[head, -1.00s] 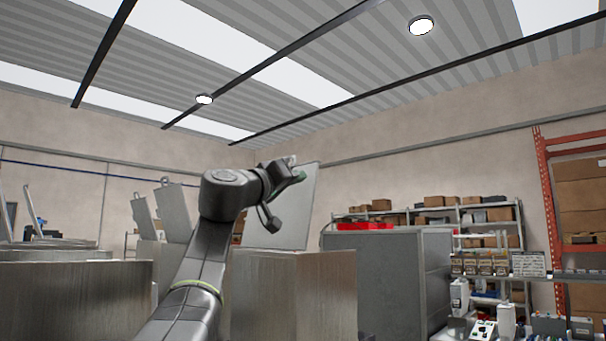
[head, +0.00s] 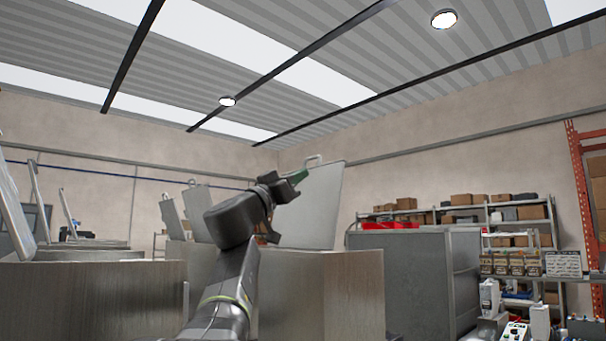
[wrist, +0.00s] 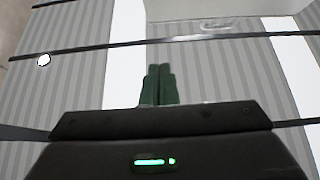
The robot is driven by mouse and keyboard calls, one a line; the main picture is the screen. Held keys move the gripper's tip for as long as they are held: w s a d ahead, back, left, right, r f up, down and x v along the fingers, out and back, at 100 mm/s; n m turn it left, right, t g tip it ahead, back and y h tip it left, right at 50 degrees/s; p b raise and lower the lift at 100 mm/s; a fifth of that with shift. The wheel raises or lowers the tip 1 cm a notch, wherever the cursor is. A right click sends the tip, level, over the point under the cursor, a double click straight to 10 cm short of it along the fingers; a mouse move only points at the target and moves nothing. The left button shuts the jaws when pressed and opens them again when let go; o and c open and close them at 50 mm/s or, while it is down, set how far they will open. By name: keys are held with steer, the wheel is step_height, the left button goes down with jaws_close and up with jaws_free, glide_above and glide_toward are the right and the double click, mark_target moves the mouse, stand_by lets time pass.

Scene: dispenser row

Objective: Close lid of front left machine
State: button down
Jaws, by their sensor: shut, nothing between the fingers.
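Two brushed-metal machines stand close in front, one at left (head: 95,305) and one right of centre (head: 330,295). A raised lid (head: 14,212) stands tilted at the far left edge. Another broad raised lid (head: 312,208), with a loop handle on its top edge, stands over the right-hand machine. I cannot tell for sure which is the front left machine. My gripper (head: 299,176) is near that broad lid's upper left edge; contact is unclear. In the wrist view its green fingers (wrist: 160,85) are together and empty. A grey panel with a handle (wrist: 215,12) shows beyond them.
More raised lids stand behind, at left (head: 70,213) and left of my arm (head: 171,215). A grey cabinet (head: 415,275) stands to the right. Shelves with boxes (head: 480,205) and an orange rack (head: 580,200) are further right.

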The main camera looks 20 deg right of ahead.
mark_target(336, 176)
steer(key=w+d+r+p, duration=0.1)
steer(key=d+p, duration=0.1)
steer(key=d, duration=0.1)
steer(key=w+d+r+p, duration=0.1)
steer(key=d+p, duration=0.1)
steer(key=d, duration=0.1)
steer(key=w+d+r+p, duration=0.1)
steer(key=d+p, duration=0.1)
steer(key=d, duration=0.2)
steer(key=shift+w+r+p, duration=0.15)
steer(key=shift+w+p, duration=0.1)
steer(key=shift+p, duration=0.15)
steer(key=shift+d, duration=0.1)
steer(key=shift+w+d, duration=0.1)
steer(key=shift+d, duration=0.05)
steer(key=shift+y, duration=0.3)
steer(key=d, duration=0.1)
steer(key=w+d, duration=0.1)
steer(key=d, duration=0.2)
steer(key=shift+w+f, duration=0.15)
steer(key=shift+f, duration=0.1)
steer(key=shift+w+d+f+g+y, duration=0.15)
steer(key=shift+d+f+g+y, duration=0.05)
steer(key=shift+d+g+y, duration=0.4)
steer(key=shift+w+d+f+y, duration=0.25)
steer(key=shift+d+f+y, duration=0.05)
steer(key=shift+d, duration=0.25)
steer(key=shift+w+d+f+y, duration=0.2)
steer(key=shift+d+f+y, duration=0.1)
steer(key=shift+d, duration=0.2)
